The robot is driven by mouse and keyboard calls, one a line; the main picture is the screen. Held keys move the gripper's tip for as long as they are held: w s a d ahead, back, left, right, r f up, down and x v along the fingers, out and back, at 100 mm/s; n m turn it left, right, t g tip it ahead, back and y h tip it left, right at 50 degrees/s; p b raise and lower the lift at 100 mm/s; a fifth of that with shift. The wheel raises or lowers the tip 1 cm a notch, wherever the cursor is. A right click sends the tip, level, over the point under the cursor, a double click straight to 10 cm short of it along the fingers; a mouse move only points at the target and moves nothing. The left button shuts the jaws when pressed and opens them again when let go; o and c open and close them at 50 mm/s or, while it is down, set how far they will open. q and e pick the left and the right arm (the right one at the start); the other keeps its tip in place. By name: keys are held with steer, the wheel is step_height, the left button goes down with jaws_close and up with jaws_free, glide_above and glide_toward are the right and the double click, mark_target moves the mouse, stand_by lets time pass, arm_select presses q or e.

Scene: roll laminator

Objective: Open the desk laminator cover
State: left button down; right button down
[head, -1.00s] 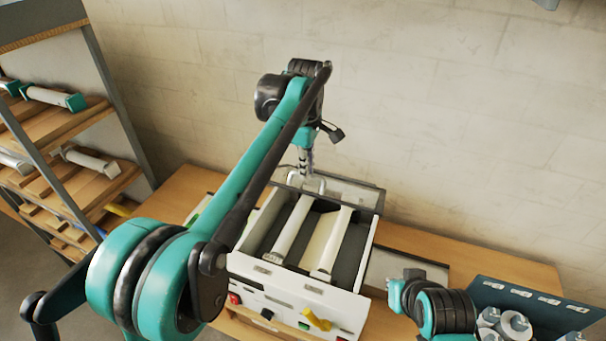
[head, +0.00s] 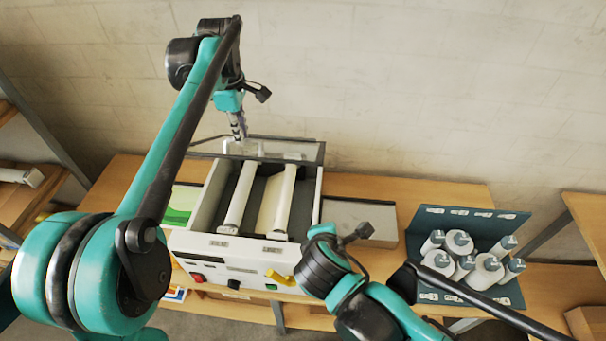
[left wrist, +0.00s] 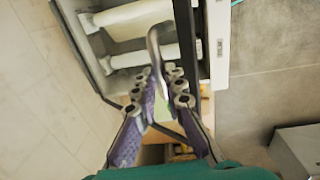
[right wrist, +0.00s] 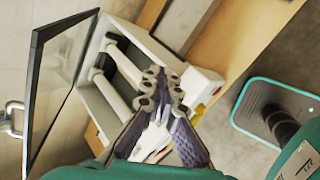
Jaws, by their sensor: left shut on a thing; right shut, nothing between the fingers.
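The laminator (head: 215,243) is a white box on the wooden table with two pale rollers (head: 279,198) exposed inside. Its cover (head: 285,151), a clear panel in a dark frame, stands raised at the back edge; it also shows in the right wrist view (right wrist: 36,95). My left gripper (head: 240,137) is at the raised cover, shut on its curved metal handle (left wrist: 155,45). The handle also shows at the left edge of the right wrist view (right wrist: 12,118). My right gripper (right wrist: 160,88) is shut and empty, in front of the open box in its wrist view; the head view hides its fingers.
A dark teal tray (head: 420,240) with several white rolls (head: 487,270) stands right of the laminator. A grey flat plate (head: 350,222) lies between them. A yellow part (head: 280,277) sits at the laminator's front. A wall is close behind the table.

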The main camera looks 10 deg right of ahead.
arm_select(q)
steer(key=shift+w+d+f, duration=0.1)
steer(key=shift+w+f, duration=0.05)
steer(key=shift+w, duration=0.05)
arm_select(e)
steer(key=a+r+n+t, duration=0.5)
steer(key=a+r+n, duration=0.2)
steer(key=n, duration=0.7)
steer(key=w+d, duration=0.3)
steer(key=w, duration=0.8)
steer(key=shift+w+d+f+h, duration=0.2)
steer(key=shift+w+d+h, duration=0.15)
steer(key=shift+h, duration=0.05)
steer(key=shift+r, duration=0.1)
